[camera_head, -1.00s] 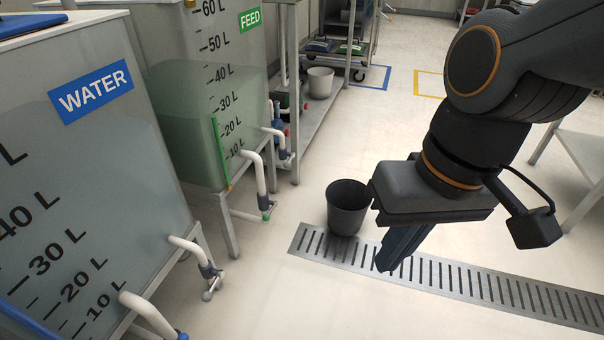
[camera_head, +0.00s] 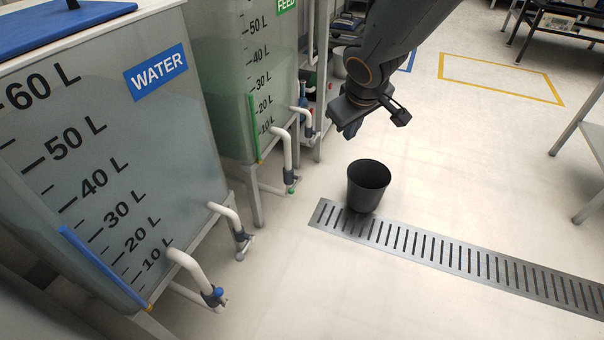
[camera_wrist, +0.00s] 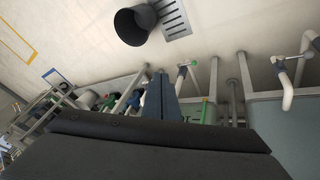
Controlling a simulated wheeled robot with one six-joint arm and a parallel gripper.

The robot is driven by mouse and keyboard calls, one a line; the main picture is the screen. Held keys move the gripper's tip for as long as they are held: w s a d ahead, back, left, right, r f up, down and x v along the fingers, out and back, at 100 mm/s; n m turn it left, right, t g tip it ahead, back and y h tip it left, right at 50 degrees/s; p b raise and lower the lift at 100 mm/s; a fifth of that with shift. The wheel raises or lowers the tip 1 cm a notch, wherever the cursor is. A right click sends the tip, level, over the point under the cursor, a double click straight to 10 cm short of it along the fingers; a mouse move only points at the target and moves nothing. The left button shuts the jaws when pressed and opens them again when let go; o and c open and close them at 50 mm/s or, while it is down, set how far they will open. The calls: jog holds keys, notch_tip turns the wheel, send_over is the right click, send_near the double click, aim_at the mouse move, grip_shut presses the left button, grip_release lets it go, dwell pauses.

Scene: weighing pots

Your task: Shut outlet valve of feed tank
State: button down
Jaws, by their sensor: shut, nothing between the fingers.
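The feed tank (camera_head: 232,75) stands behind the water tank in the head view, with a green FEED label at its top edge. Its white outlet pipes (camera_head: 286,145) come out at the lower right. One ends in a valve (camera_head: 291,180) with a green tip low down; the handle's exact position is too small to tell. My gripper (camera_head: 346,131) is shut and empty, in the air to the right of the feed tank's pipes and apart from them. In the wrist view my shut fingers (camera_wrist: 161,98) point toward the pipework.
The water tank (camera_head: 95,150) with its own outlet pipes (camera_head: 195,268) fills the left. A black bucket (camera_head: 368,186) stands at the end of the floor drain grate (camera_head: 450,250). A table (camera_head: 590,150) stands at the right.

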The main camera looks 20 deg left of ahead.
jog(key=w+a+f+n+y+p, duration=0.1)
jog(key=w+a+f+n, duration=0.15)
jog(key=w+f, duration=0.2)
jog(key=n+g+y+p, duration=0.4)
jog(key=n, duration=0.1)
send_near(293, 190)
jog(key=b+x, duration=0.5)
jog(key=x, duration=0.1)
jog(key=shift+a+f, duration=0.1)
jog(key=shift+a, duration=0.1)
